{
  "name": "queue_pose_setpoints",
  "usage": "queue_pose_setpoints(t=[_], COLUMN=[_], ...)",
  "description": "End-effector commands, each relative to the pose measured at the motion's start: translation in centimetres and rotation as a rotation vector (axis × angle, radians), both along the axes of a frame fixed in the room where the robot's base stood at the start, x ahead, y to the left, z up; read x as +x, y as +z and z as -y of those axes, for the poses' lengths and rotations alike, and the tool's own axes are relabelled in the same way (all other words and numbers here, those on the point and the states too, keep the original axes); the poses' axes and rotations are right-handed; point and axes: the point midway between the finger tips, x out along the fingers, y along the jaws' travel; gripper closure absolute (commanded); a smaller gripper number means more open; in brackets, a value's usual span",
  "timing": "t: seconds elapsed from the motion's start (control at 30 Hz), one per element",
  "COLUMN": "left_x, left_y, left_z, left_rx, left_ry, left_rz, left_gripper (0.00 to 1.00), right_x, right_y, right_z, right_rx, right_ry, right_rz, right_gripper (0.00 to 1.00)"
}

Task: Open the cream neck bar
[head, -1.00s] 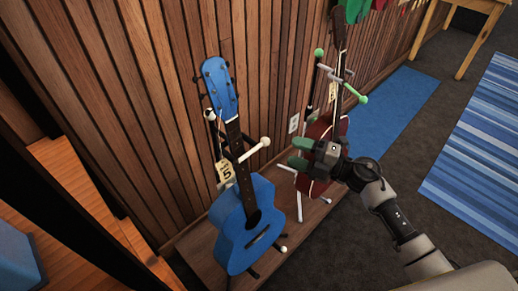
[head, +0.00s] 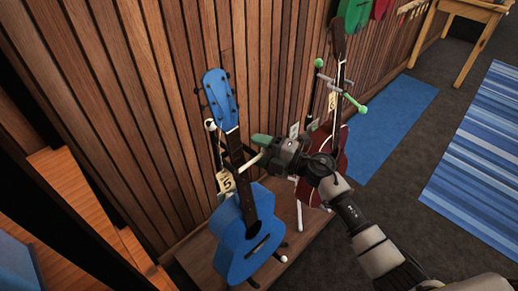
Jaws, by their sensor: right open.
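The cream neck bar (head: 249,163) runs across the front of the blue ukulele's neck, on the stand that holds the blue ukulele (head: 245,235). My right gripper (head: 263,146) is open at the right end of the bar, with its green fingertips by that end. The fingers hide the bar's end knob, and I cannot tell whether they touch it. My left gripper is not in view.
A dark red ukulele (head: 341,150) stands behind my right arm on a stand with a green-tipped bar (head: 352,105). Both stands are on a low wooden platform (head: 200,262) against the slatted wall (head: 150,110). A price tag (head: 225,181) hangs by the blue ukulele.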

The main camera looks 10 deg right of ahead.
Motion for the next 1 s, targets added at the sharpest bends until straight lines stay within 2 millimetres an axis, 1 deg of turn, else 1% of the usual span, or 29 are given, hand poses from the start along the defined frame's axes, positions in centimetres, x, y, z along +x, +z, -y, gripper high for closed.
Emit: queue_pose_setpoints(t=[0.03,0.07,0.3,0.4,1.0], left_x=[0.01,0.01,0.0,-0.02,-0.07], left_y=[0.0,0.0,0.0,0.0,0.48], left_z=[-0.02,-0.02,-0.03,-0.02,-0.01], left_rx=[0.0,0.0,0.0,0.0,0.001], left_ry=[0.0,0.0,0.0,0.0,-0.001], left_rz=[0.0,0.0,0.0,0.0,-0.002], left_gripper=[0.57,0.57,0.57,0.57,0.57], right_x=[0.0,0.0,-0.02,-0.02,-0.46], right_y=[0.0,0.0,-0.01,-0.03,-0.06], right_z=[0.02,0.02,0.05,0.04,0.4], right_rx=[0.0,0.0,0.0,0.0,-0.002], right_ry=[0.0,0.0,0.0,0.0,0.002], right_rz=[0.0,0.0,0.0,0.0,-0.002], right_gripper=[0.46,0.49,0.86,1.0,1.0])
